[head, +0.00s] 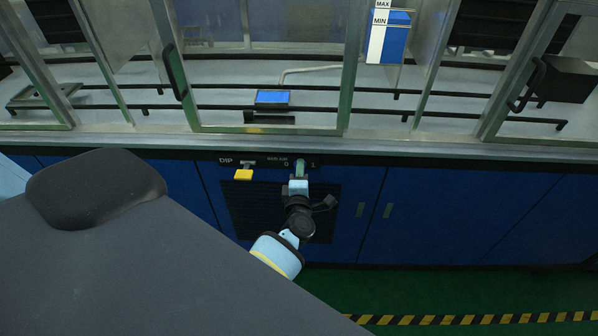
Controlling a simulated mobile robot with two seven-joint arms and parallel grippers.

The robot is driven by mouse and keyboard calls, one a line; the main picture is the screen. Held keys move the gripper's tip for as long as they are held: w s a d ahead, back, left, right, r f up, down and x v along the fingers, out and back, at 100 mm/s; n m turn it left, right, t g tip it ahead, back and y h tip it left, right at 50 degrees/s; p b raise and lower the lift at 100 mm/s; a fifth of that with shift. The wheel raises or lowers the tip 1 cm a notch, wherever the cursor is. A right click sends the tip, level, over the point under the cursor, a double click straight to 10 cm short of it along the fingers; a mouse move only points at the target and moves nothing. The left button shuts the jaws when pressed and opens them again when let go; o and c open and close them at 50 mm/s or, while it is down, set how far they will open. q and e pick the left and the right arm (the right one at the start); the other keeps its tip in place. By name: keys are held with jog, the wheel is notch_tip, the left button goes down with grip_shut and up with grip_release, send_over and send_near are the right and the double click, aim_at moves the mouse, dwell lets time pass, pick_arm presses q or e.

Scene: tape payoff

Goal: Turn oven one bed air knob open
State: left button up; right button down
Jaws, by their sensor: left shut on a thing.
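A small pale green knob (300,168) sits on the dark control strip under the bench edge, between the marks 0 and 1. The lettering beside it is too small to read surely. My left gripper (299,180) reaches up to the knob from below and is shut on it. The gripper hides the knob's lower part, and I cannot tell its exact turn angle. My right gripper is not in view.
Blue cabinet doors (440,215) and a dark vent grille (250,212) lie below. Framed glass panels with black handles (175,72) stand above. A blue-filled level gauge (394,40) is behind them.

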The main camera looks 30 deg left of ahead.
pick_arm(q)
jog(key=shift+w+r, duration=0.1)
jog(key=shift+r, duration=0.1)
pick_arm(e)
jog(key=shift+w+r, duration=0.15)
pick_arm(q)
jog(key=o, duration=0.9)
jog(key=shift+f, duration=0.1)
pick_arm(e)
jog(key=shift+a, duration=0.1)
pick_arm(q)
jog(key=shift+d+f, duration=0.1)
jog(key=shift+f, duration=0.05)
